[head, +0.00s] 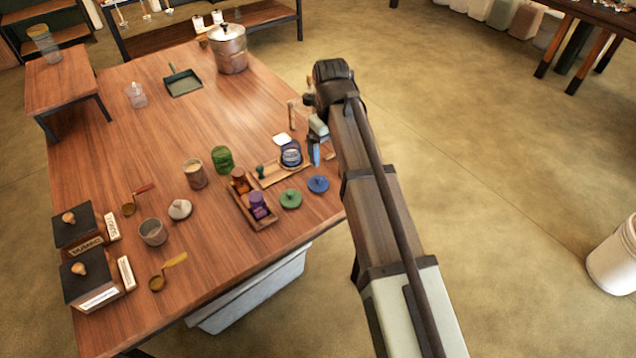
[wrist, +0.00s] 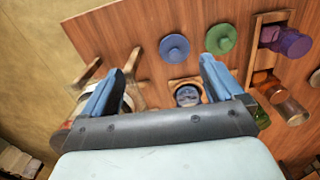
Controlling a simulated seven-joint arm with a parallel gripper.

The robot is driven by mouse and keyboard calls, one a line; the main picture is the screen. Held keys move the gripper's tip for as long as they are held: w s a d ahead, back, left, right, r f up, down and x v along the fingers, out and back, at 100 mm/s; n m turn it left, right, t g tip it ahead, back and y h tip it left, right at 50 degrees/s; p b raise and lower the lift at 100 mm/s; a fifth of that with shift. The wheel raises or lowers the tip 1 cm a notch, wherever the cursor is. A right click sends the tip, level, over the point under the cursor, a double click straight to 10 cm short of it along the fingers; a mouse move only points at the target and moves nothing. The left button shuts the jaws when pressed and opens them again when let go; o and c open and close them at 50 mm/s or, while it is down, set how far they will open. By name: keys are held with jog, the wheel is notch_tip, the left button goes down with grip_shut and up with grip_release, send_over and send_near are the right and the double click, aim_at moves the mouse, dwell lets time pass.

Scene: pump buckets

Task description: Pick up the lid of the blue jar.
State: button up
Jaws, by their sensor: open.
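The blue lid (head: 318,184) is a flat disc with a knob. It lies on the table near the right edge, and in the wrist view (wrist: 174,48) it is just beyond my fingertips. The blue jar (head: 290,153) stands without this lid on a wooden board. In the wrist view the jar (wrist: 187,95) shows from above between my fingers, partly hidden by the gripper body. My gripper (head: 315,155) is open and empty, with blue fingers above the table edge; both fingers spread wide in the wrist view (wrist: 163,68).
A green lid (head: 291,198) lies close beside the blue lid. A wooden tray (head: 265,223) with purple and orange-brown jars is left of it. A green jar (head: 221,158) stands farther left. Wooden pieces (wrist: 130,70) are near the left finger.

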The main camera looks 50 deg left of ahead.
aim_at(318, 176)
jog(key=shift+n, duration=0.3)
jog(key=shift+s+a+f, duration=0.3)
jog(key=shift+a+f, duration=0.2)
jog(key=shift+f, duration=1.6)
jog(key=shift+s+a+f, duration=0.35)
jog(key=shift+a+f, duration=0.15)
jog(key=shift+f, duration=1.6)
jog(key=shift+s+a+f, duration=0.3)
jog(key=shift+a+f, duration=0.2)
jog(key=shift+f, duration=1.6)
jog(key=c, duration=1.1)
jog(key=shift+r, duration=0.15)
